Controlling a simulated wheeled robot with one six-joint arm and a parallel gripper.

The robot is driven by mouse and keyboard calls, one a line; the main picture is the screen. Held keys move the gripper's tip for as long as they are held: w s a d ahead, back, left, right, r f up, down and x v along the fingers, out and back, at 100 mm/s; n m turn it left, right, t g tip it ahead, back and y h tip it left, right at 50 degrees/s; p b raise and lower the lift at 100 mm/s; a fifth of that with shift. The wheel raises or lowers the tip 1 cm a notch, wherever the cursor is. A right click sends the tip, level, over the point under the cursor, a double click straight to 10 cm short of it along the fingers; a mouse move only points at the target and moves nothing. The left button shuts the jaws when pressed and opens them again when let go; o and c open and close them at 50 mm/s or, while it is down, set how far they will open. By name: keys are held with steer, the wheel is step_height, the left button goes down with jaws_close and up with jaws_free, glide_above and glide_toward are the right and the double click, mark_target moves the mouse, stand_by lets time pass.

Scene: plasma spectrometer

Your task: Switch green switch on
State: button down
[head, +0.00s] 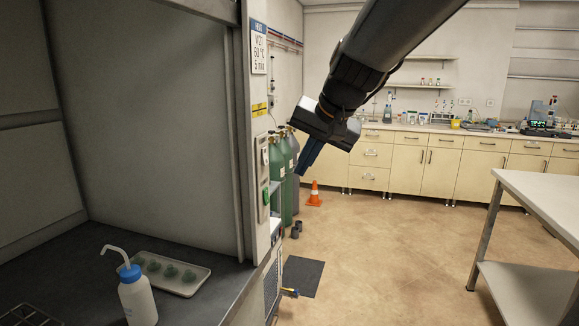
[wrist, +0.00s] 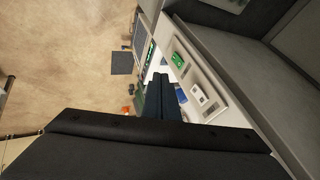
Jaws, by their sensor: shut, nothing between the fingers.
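A green switch (head: 265,196) sits on the narrow pale front post of the fume hood in the head view. In the wrist view the green switch (wrist: 178,61) is on a light panel, just right of and beyond my fingertips. My gripper (head: 304,170) is shut and empty, with its dark blue fingers pointing down and to the left. It hangs in the air to the right of the post, apart from the switch in the picture. In the wrist view my gripper (wrist: 159,82) shows its fingers close together. The switch's on or off position is too small to tell.
A white socket-like fitting (wrist: 199,95) is on the same panel. Green gas cylinders (head: 277,175) and an orange cone (head: 314,193) stand behind. A wash bottle (head: 136,296) and a tray (head: 193,284) are on the hood's worktop. A white table (head: 545,190) stands right; the floor between is clear.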

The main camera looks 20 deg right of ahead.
steer(key=s+a+f+n+g+h, duration=0.1)
steer(key=s+f+n+g, duration=0.2)
steer(key=s+f, duration=0.6)
steer(key=s+a+f+n+g+h, duration=0.1)
steer(key=s+a+f+n+g, duration=0.1)
steer(key=s+f, duration=0.7)
step_height(320, 180, down, 9)
steer(key=shift+s+r+n+g, duration=0.2)
steer(key=shift+n+g, duration=0.2)
steer(key=shift+g, duration=0.2)
